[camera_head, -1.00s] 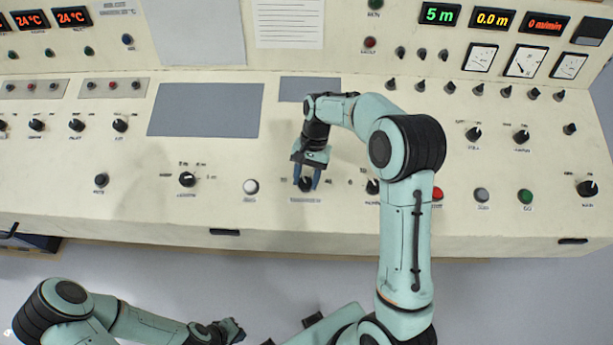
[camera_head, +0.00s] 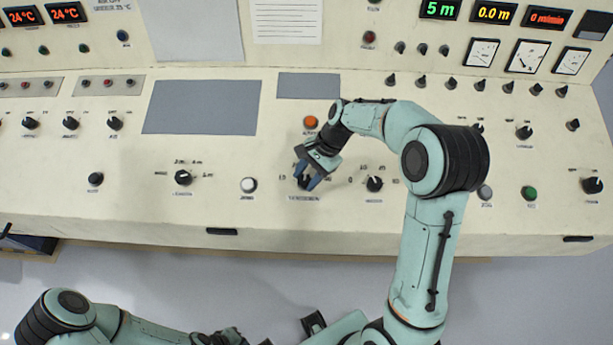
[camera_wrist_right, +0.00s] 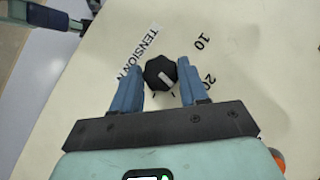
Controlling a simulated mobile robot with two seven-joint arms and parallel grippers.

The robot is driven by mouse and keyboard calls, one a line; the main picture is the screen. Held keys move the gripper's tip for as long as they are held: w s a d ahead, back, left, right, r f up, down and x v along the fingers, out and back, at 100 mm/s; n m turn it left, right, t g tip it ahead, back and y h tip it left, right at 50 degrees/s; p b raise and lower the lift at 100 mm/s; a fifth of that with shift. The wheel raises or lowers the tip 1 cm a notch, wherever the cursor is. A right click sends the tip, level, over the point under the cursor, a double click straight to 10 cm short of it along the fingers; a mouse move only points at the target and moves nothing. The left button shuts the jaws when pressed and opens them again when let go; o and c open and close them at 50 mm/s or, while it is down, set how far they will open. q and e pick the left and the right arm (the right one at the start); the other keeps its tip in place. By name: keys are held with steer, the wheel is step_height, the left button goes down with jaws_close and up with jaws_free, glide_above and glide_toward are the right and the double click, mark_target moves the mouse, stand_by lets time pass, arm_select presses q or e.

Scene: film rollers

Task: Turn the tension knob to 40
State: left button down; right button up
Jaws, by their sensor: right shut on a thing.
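The tension knob (camera_head: 304,183) is small and black, on the sloped cream panel. It shows in the right wrist view (camera_wrist_right: 160,73) beside the printed word TENSION, with the numbers 10 and 20 on the dial. The knob has a white pointer mark that faces toward the lower right in that view; its exact reading is unclear. My right gripper (camera_head: 308,181) is shut on the knob, one blue finger on each side, and it leans to the right in the head view. The rest of the dial is hidden by the gripper. My left gripper (camera_head: 226,338) is low at the bottom edge, away from the panel.
A similar black knob (camera_head: 375,184) sits just right of the tension knob. A white button (camera_head: 248,185) is to the left, and an orange button (camera_head: 310,122) is above. A flat grey screen (camera_head: 202,107) lies farther up left. My right forearm covers part of the panel.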

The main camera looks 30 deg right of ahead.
steer(key=m+t, duration=0.1)
steer(key=m+b, duration=0.1)
steer(key=shift+s+f+m+t, duration=0.1)
steer(key=shift+s+m+t, duration=0.1)
steer(key=shift+m+t, duration=0.2)
steer(key=m+t+b, duration=0.1)
steer(key=m+t, duration=0.1)
steer(key=m, duration=0.1)
steer(key=shift+s+m, duration=0.15)
steer(key=shift+m, duration=0.15)
steer(key=m+t+h+b, duration=0.1)
steer(key=m+t, duration=0.1)
steer(key=m, duration=0.2)
steer(key=shift+s+a+f, duration=0.1)
steer(key=shift+s, duration=0.05)
arm_select(q)
steer(key=shift+s+f+b, duration=0.25)
steer(key=shift+s+f, duration=0.2)
steer(key=shift+f, duration=0.45)
steer(key=shift+s+f+b, duration=0.25)
steer(key=shift+s+f, duration=0.15)
steer(key=shift+f, duration=0.5)
steer(key=shift+s+f+b, duration=0.25)
steer(key=shift+s+f, duration=0.2)
steer(key=shift+f, duration=0.45)
arm_select(e)
steer(key=shift+a+m+t+h, duration=0.1)
steer(key=shift+m+t+h, duration=0.65)
steer(key=shift+m, duration=0.75)
